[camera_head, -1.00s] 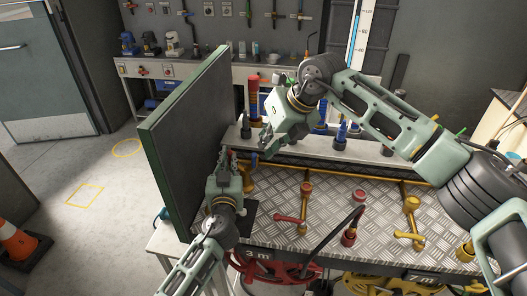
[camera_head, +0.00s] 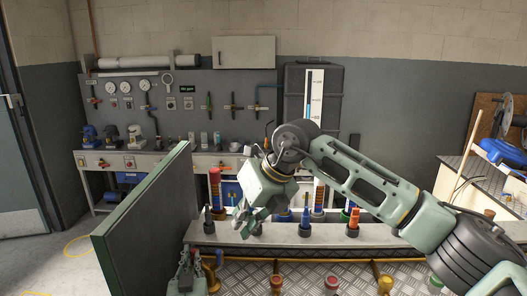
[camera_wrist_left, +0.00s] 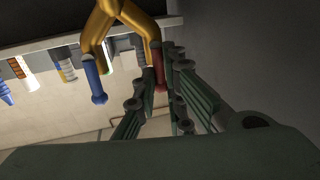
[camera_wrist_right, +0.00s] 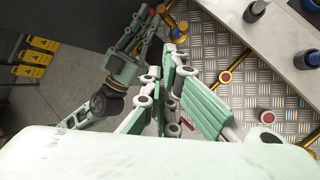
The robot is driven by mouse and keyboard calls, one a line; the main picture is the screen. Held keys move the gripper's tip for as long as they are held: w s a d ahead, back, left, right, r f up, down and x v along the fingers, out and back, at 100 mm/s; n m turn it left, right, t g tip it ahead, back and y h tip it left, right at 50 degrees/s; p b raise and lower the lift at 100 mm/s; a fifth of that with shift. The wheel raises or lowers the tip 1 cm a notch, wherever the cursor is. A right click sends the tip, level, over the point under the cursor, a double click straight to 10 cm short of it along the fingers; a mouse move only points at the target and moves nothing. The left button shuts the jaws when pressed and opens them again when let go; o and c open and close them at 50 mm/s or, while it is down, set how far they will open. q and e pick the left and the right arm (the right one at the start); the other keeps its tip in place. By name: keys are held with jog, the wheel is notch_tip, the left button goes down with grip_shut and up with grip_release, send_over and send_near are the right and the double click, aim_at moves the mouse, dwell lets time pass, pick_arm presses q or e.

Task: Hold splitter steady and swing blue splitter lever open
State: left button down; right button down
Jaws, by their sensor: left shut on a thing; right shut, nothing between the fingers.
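In the left wrist view, the gold Y-shaped splitter (camera_wrist_left: 118,18) has a blue lever (camera_wrist_left: 94,80) on its left branch and a red lever (camera_wrist_left: 157,68) on its right branch. My left gripper (camera_wrist_left: 158,88) has its fingers around the red-lever side and is shut on the splitter; the exact contact is partly hidden. The blue lever is clear of these fingers. In the head view, my left gripper (camera_head: 187,258) is low, beside the green-edged panel. My right gripper (camera_head: 240,222) is shut and empty, above and right of it. The right wrist view shows gold fittings (camera_wrist_right: 179,28) beyond my right fingers.
The large upright panel (camera_head: 145,225) stands at left. A grey shelf (camera_head: 375,232) with several colored fittings runs behind the checkered metal worktop (camera_head: 310,275). Gold pipes with red caps (camera_head: 331,281) rise from the worktop. A workbench (camera_head: 150,157) stands at the back wall.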

pick_arm(q)
jog(key=c, duration=1.7)
grip_release()
jog(key=shift+c, duration=0.2)
pick_arm(e)
jog(key=shift+v, duration=2.6)
